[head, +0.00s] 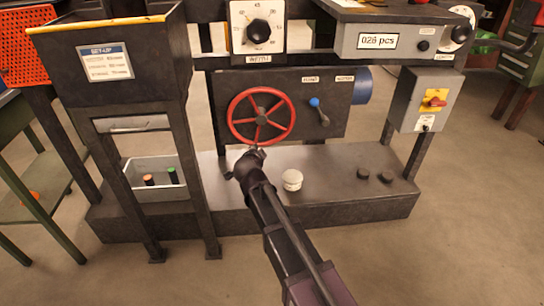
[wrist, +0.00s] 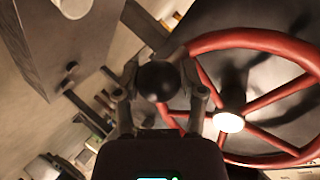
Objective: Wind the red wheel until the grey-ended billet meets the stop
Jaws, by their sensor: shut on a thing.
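The red wheel (head: 235,134) stands upright on the dark front panel of the machine, with several spokes and a pale hub. My gripper (head: 250,160) reaches it at its lower edge. In the wrist view the wheel's red rim (wrist: 250,38) and bright hub fill the right side. There my gripper (wrist: 160,88) is shut on a black ball knob (wrist: 158,78), with one finger on each side, beside the rim. The grey-ended billet and the stop cannot be made out in either view.
A blue-knobbed lever (head: 319,110) is right of the wheel. A white dial box (head: 240,14) sits above. A switch box (head: 410,112) stands at right. A white cap (head: 292,179) sits on the machine base. A grey bin (head: 160,193) holds small cylinders at left.

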